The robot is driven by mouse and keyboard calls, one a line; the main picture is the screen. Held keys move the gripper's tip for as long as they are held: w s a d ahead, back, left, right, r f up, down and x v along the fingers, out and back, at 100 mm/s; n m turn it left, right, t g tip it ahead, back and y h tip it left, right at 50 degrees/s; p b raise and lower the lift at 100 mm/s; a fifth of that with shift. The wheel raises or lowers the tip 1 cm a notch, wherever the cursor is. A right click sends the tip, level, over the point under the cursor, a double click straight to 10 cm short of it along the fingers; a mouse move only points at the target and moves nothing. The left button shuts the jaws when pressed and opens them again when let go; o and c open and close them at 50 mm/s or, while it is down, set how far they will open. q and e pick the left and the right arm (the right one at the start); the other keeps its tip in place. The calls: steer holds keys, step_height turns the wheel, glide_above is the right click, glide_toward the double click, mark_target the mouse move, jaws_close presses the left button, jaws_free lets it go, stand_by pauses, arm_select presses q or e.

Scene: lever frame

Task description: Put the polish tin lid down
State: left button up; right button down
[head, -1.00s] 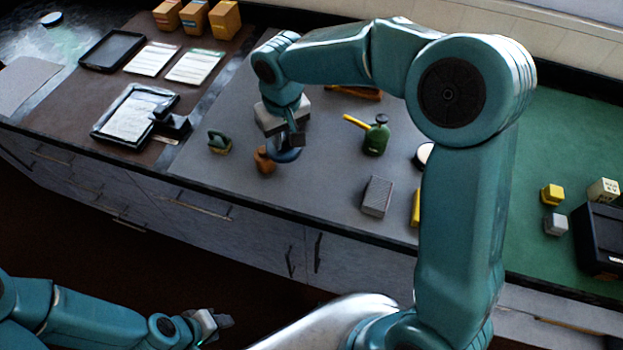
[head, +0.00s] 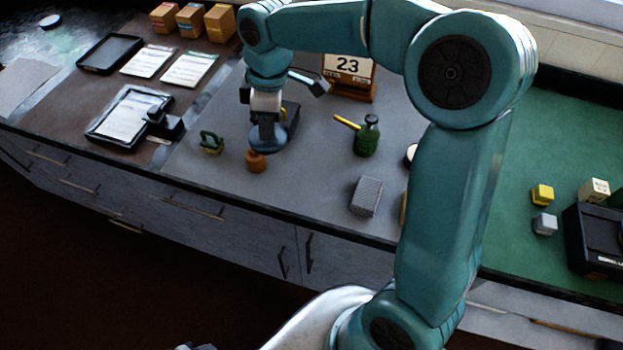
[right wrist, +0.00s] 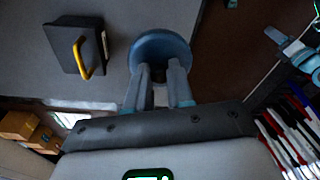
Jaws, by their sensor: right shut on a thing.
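The polish tin lid (head: 270,138), a round blue-grey disc, is at the fingertips of my right gripper (head: 266,128) over the grey part of the bench. In the right wrist view the two fingers of my right gripper (right wrist: 160,85) are shut on the near edge of the lid (right wrist: 160,47). I cannot tell whether the lid touches the bench. The fingers cover part of it. A small grey bit of my left gripper (head: 195,347) seems to show at the bottom edge of the head view; its jaws are out of sight.
A brown knob-like object (head: 256,161) is just in front of the lid, and a green object (head: 211,143) is to its left. A dark box (right wrist: 70,45) with a yellow handle is beside it. A green can (head: 367,138) and grey block (head: 366,196) stand right, with clear bench between.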

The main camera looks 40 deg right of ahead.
mark_target(311, 181)
steer(key=s+d+r+n+g, duration=0.1)
steer(key=s+d+r+n, duration=0.5)
steer(key=n, duration=0.4)
steer(key=f, duration=2)
steer(key=shift+s+a+f, duration=0.2)
steer(key=shift+s, duration=0.05)
steer(key=shift+s, duration=0.1)
steer(key=shift+f, duration=0.2)
steer(key=c, duration=1)
jaws_free()
steer(key=shift+r, duration=0.1)
